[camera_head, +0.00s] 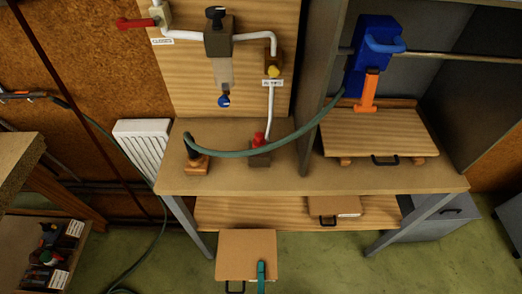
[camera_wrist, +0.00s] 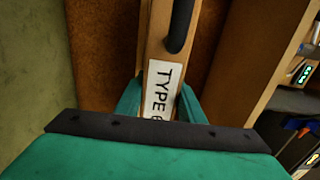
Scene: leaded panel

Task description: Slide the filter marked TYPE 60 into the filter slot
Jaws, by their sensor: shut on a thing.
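The filter (camera_head: 240,252) is a flat tan square board in front of the bench, at the bottom of the head view, with a black handle at its near edge. In the wrist view its wooden edge (camera_wrist: 158,48) carries a white label reading "TYPE 6", with the rest hidden by my gripper. My teal gripper (camera_head: 261,270) is shut on the filter, and its fingers (camera_wrist: 160,102) sit on both sides of the labelled edge. The filter is clear of the bench. I cannot tell for certain which opening is the filter slot.
A wooden bench (camera_head: 240,180) carries a board with a black handle (camera_head: 385,160) beneath a blue and orange device (camera_head: 373,60). A similar handled board (camera_head: 340,206) lies on the lower shelf (camera_head: 260,212). A green hose (camera_head: 255,152) arches over the bench top. The green floor in front is open.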

